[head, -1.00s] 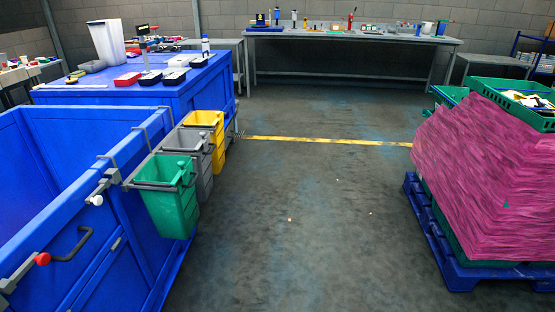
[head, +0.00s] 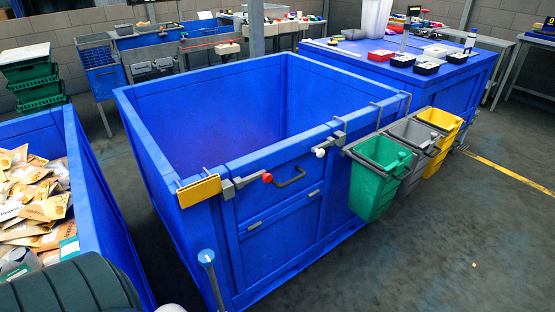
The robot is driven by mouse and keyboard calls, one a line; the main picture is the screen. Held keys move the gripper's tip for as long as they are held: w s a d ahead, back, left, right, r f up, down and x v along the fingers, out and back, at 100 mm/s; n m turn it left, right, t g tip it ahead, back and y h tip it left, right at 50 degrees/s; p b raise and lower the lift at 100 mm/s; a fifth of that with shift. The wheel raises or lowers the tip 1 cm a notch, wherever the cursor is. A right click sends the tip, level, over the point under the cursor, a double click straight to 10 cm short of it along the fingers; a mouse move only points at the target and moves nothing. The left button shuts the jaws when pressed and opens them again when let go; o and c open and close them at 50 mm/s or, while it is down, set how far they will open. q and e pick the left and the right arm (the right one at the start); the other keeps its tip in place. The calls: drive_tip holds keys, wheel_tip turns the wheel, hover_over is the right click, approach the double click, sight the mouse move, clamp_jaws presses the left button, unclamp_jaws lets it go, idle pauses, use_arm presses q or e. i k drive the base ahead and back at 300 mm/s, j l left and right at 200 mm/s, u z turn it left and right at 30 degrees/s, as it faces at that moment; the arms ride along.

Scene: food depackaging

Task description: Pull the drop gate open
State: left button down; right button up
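The drop gate (head: 280,205) is a blue panel in the near wall of a large, empty-looking blue bin (head: 180,82). The gate stands upright and looks shut. A dark curved pull handle (head: 289,177) is fixed near its top. A grey latch with a red knob (head: 267,177) sits at the gate's upper left. A grey latch with a white knob (head: 320,152) sits at its upper right. I cannot tell whether the latches are engaged. Neither of my grippers is in view.
Green (head: 372,192), grey (head: 411,134) and yellow (head: 438,119) buckets hang right of the gate. A blue bin of packets (head: 90,190) stands left. A blue-grey post (head: 209,270) stands near the front left corner. Floor (head: 420,260) at lower right is clear.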

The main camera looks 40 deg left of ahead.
sight(297, 172)
drive_tip(key=u, duration=1.15)
drive_tip(key=i+l+z, duration=0.1)
drive_tip(key=z, duration=0.35)
drive_tip(key=i+l+z, duration=0.2)
drive_tip(key=z, duration=0.25)
drive_tip(key=l, duration=0.1)
